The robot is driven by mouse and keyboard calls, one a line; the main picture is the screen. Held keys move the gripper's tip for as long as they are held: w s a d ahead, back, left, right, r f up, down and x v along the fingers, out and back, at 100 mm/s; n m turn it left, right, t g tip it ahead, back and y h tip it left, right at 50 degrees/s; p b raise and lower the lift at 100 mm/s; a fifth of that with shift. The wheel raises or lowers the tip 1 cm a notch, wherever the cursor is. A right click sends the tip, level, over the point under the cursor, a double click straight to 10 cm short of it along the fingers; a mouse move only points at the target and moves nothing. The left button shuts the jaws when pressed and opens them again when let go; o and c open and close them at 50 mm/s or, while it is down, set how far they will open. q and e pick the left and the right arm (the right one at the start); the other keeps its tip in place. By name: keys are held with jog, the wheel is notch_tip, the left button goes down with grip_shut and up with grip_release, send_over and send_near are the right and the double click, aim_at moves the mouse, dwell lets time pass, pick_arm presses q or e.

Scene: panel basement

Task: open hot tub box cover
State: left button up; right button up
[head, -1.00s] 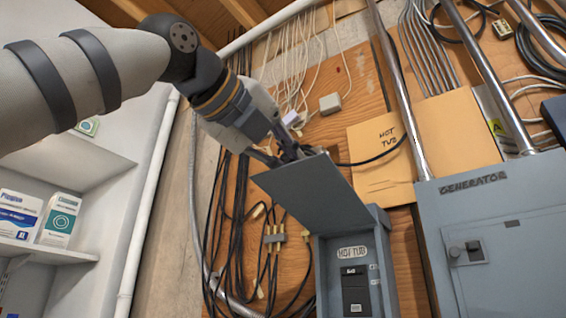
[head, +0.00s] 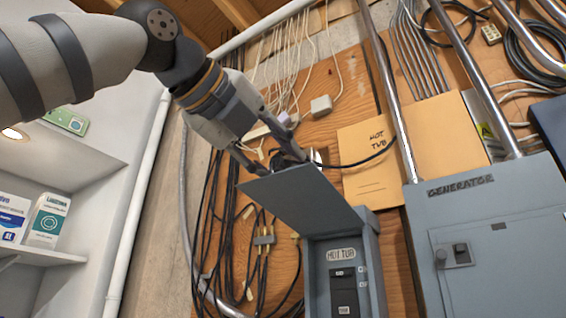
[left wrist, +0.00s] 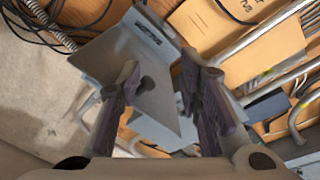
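The grey hot tub box (head: 373,270) is on the wooden wall with its cover (head: 300,200) swung up and tilted outward. A "HOT TUB" label and dark breaker switches (head: 343,283) show inside it. My left gripper (head: 275,160) is at the cover's raised upper edge, with its fingers apart. In the left wrist view the two dark fingers (left wrist: 165,75) are spread, with the grey cover (left wrist: 108,52) behind and beside the left finger. I cannot tell whether a finger touches the cover. My right gripper is in neither view.
A grey generator panel (head: 500,230) stands close on the right. Metal conduits (head: 388,90) run above the boxes. Black cables (head: 215,230) hang left of the hot tub box. White shelves (head: 50,255) with cartons are at the far left.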

pick_arm(q)
jog(key=v, duration=1)
